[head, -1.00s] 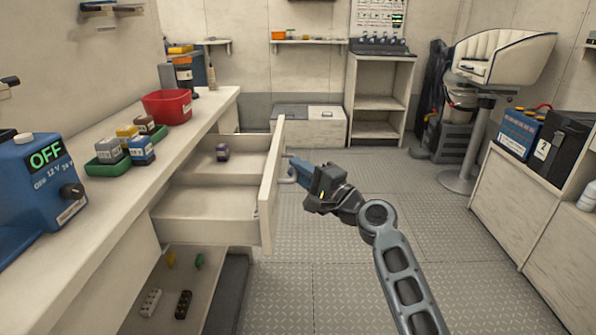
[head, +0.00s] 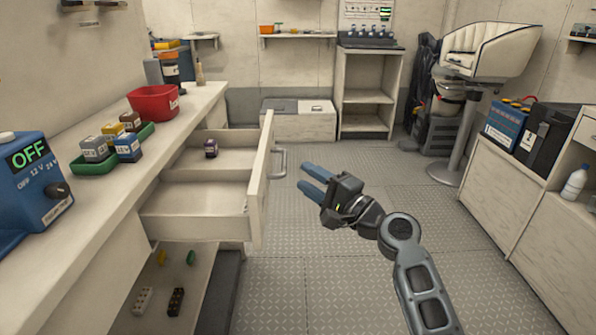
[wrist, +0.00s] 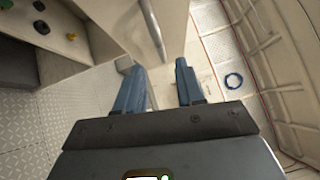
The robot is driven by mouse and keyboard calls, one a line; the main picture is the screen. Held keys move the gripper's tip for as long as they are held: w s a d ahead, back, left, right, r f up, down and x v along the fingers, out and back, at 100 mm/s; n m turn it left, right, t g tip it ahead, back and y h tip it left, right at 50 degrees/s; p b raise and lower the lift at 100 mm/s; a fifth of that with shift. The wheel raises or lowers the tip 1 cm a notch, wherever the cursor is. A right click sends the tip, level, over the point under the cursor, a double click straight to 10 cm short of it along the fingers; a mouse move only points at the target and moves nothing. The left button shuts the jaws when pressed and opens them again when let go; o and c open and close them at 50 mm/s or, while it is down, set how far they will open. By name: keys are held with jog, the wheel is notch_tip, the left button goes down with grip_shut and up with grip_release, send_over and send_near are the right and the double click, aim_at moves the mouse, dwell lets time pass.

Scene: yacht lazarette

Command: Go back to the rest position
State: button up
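My gripper (head: 312,182) is to the right of the open drawer (head: 258,185), clear of its handle (head: 281,160). Its two blue fingers are apart with nothing between them. In the wrist view, my gripper (wrist: 158,85) also shows its fingers spread and empty, with the drawer handle (wrist: 153,35) beyond them and apart from them. The drawer is pulled out and holds a small purple block (head: 211,148) in its back compartment. The front compartment looks empty.
The counter (head: 165,135) on the left bears a red bin (head: 153,103), a green tray (head: 147,133) with several blocks, and a blue device (head: 30,185) reading OFF. Batteries (head: 507,124) stand on the right-hand cabinet (head: 510,195). The floor (head: 350,290) between is clear.

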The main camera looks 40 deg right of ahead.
jog(key=shift+s+d, duration=0.1)
jog(key=shift+s, duration=0.45)
